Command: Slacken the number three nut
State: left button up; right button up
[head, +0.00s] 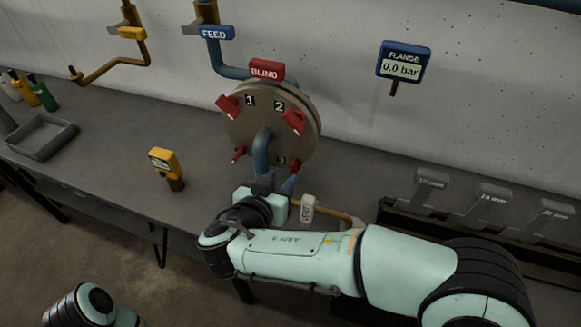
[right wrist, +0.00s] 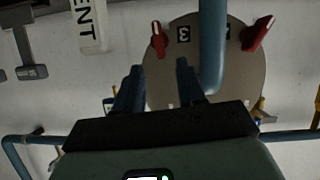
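The round grey-brown flange plate (head: 240,130) carries the BLIND sign (head: 266,70) and several red nuts with numbers. The number three nut (head: 296,164) is at its lower right in the head view, beside the 3 label (head: 282,161). In the right wrist view, which is upside down, this red nut (right wrist: 158,40) shows beyond the gap between the fingers. My right gripper (head: 277,184) is open, below and in front of the plate, its blue fingers (right wrist: 158,78) pointing at it with nothing between them. Only a piece of my left arm shows; its gripper is out of view.
A blue pipe (head: 262,150) curves down in front of the plate, close to my right fingers. A white VENT tag (head: 308,208) on a yellow pipe hangs just right. The gauge (head: 403,64) reads 0.0 bar. A yellow instrument (head: 164,163) and grey tray (head: 42,137) stand left.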

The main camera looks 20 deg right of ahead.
aim_at(291, 169)
jog(key=x, duration=0.6)
jog(key=shift+w+d+f, duration=0.15)
jog(key=shift+w+f, duration=0.05)
jog(key=shift+w, duration=0.1)
grip_shut()
